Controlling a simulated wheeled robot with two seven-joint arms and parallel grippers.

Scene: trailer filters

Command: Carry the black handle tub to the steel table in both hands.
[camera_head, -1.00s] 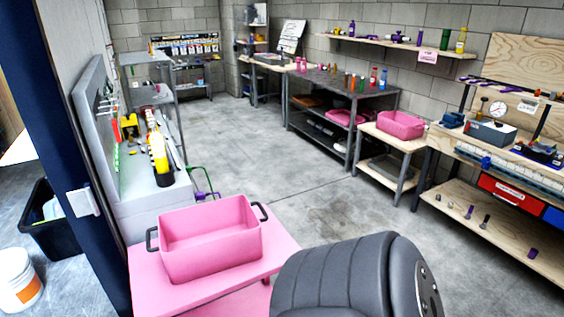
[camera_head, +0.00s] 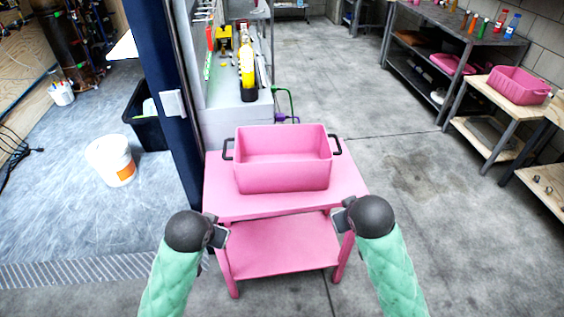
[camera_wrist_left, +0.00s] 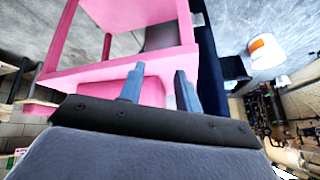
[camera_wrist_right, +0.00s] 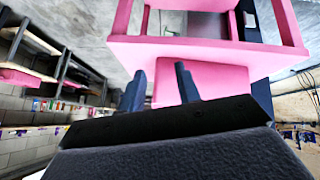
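The pink tub with black handles (camera_head: 284,175) sits upright on a small pink table (camera_head: 350,183). Its black handles (camera_head: 228,149) stick out at its left and right ends. My left gripper (camera_head: 222,236) is low in front of the table's left side, open and empty, with fingers apart in the left wrist view (camera_wrist_left: 158,85). My right gripper (camera_head: 340,218) is by the table's front right, also open and empty in the right wrist view (camera_wrist_right: 160,85). Both are apart from the handles. The dark steel table (camera_head: 435,17) stands at the upper right, with bottles on top.
A grey bench (camera_head: 235,118) with tools stands just behind the pink table. A dark blue post (camera_head: 168,85), black bin (camera_head: 150,122) and white bucket (camera_head: 112,161) are at left. A wooden stand (camera_head: 488,97) holds another pink tub (camera_head: 520,85). The concrete floor at right is clear.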

